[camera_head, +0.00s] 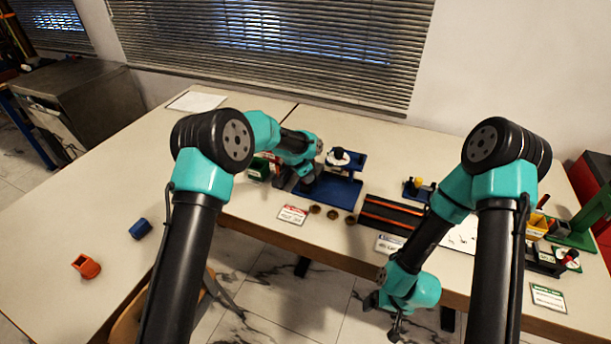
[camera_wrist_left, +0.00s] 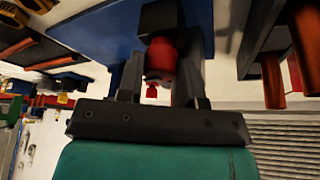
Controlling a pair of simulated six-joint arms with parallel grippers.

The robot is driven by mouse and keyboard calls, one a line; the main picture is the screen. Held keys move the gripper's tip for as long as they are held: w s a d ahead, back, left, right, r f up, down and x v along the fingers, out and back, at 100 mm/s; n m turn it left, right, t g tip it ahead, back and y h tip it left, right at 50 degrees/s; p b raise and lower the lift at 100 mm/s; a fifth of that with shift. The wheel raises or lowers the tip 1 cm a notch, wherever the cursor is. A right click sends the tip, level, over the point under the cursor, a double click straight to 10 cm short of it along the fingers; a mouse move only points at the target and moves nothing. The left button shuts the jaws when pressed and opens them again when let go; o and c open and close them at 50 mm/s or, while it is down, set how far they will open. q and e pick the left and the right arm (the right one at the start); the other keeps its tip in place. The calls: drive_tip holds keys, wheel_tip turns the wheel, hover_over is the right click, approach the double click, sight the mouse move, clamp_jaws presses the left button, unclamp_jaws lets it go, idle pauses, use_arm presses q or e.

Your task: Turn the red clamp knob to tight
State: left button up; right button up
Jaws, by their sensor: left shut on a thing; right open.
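The red clamp knob (camera_wrist_left: 160,58) shows in the left wrist view, below a black block (camera_wrist_left: 161,17) on the blue rig. My left gripper (camera_wrist_left: 158,88) has one finger on each side of the knob and is shut on it. In the head view my left gripper (camera_head: 298,184) is at the left side of the blue rig (camera_head: 335,192), and the knob is hidden there. No tight or loose marking is readable. My right gripper (camera_head: 388,318) hangs open and empty in front of the table's front edge.
Several small brown cylinders (camera_head: 333,214) and a label card (camera_head: 293,214) lie in front. A black tray with orange stripes (camera_head: 393,213) is to the right. An orange block (camera_head: 86,265) and a blue block (camera_head: 141,228) lie left.

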use_arm(q)
drive_tip(key=shift+m+g, duration=0.4)
drive_tip(key=shift+m, duration=1)
drive_tip(key=o, duration=0.6)
drive_tip(key=shift+r, duration=0.1)
drive_tip(key=v, duration=1.7)
drive_tip(key=shift+w+a, duration=0.1)
drive_tip(key=shift+a, duration=0.25)
